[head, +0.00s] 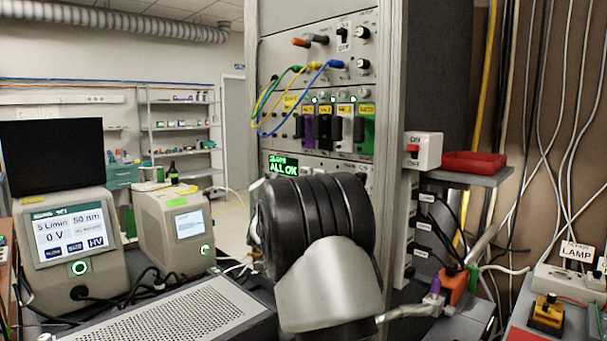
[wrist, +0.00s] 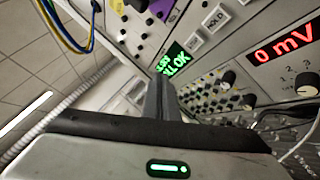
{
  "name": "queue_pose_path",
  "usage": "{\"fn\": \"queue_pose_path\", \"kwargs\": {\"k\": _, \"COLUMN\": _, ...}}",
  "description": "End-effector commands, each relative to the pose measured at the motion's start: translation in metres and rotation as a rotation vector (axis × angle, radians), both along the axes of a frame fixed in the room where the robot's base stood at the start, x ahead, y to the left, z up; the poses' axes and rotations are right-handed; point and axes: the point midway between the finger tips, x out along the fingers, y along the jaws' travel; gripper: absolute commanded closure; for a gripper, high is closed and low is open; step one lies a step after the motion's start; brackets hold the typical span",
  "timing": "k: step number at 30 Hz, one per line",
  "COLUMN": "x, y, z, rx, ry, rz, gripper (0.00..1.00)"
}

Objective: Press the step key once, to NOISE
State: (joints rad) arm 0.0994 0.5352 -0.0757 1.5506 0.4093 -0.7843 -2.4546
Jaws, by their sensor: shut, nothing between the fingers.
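The rack panel's green display (head: 282,165) reads "ALL OK" in the head view; it also shows, tilted, in the wrist view (wrist: 176,62). Two pale keys stand beside it in the wrist view: one reads HOLD (wrist: 216,18), and the other key (wrist: 195,46), nearer the display, has lettering too small to read. I cannot tell for certain which is the step key. My gripper (wrist: 160,82) is shut and empty, its fingertips just in front of the display's lower edge. I cannot tell whether they touch the panel. In the head view my arm hides the gripper.
Blue and yellow cables (head: 293,98) loop from the rack above the display. A red tray (head: 474,164) sits on a shelf to the right.

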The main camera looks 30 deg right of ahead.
Motion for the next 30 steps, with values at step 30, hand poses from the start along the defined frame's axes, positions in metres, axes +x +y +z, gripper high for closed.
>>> {"fn": "queue_pose_path", "kwargs": {"k": 30, "x": 0.026, "y": -0.073, "z": 0.000, "rx": 0.001, "ry": 0.000, "rz": 0.000, "gripper": 1.00}}
